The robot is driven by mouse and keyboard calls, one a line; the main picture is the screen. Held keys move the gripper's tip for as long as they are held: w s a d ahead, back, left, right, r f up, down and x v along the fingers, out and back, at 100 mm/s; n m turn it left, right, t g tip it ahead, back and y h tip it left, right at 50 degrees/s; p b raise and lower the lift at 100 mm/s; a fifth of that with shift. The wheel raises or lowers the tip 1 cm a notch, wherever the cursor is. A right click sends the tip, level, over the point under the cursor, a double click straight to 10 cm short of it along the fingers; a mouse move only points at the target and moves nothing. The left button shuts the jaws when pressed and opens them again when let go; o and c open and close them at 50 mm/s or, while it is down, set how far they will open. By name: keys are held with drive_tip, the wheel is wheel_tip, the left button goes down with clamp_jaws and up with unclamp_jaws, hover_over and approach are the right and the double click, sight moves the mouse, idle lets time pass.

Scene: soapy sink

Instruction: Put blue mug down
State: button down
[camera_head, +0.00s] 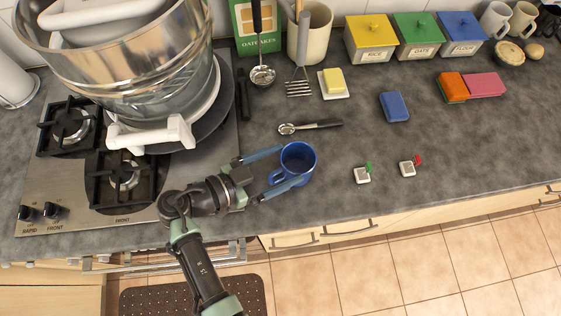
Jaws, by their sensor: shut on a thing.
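The blue mug (308,160) is near the front edge of the grey counter, right of the stove. It looks upright, with its opening facing up. My gripper (289,164) reaches it from the left, with one blue finger on the far side and one on the near side. The gripper is shut on the mug. I cannot tell whether the mug's base touches the counter or is slightly above it. The near finger hides part of the mug's lower side.
The counter (340,208) around the mug is mostly clear. A measuring spoon (310,126) lies behind it. The gas stove (75,185) with a big steel pot (130,75) is left. A blue block (394,107) lies farther right.

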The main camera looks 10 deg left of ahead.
drive_tip(key=shift+f, duration=0.1)
unclamp_jaws()
drive_tip(key=shift+r, duration=0.2)
drive_tip(key=shift+s+a, duration=0.25)
drive_tip(key=shift+a, duration=0.1)
drive_tip(key=b+v, duration=0.4)
drive_tip(key=v, duration=0.7)
drive_tip(key=shift+s+r, duration=0.1)
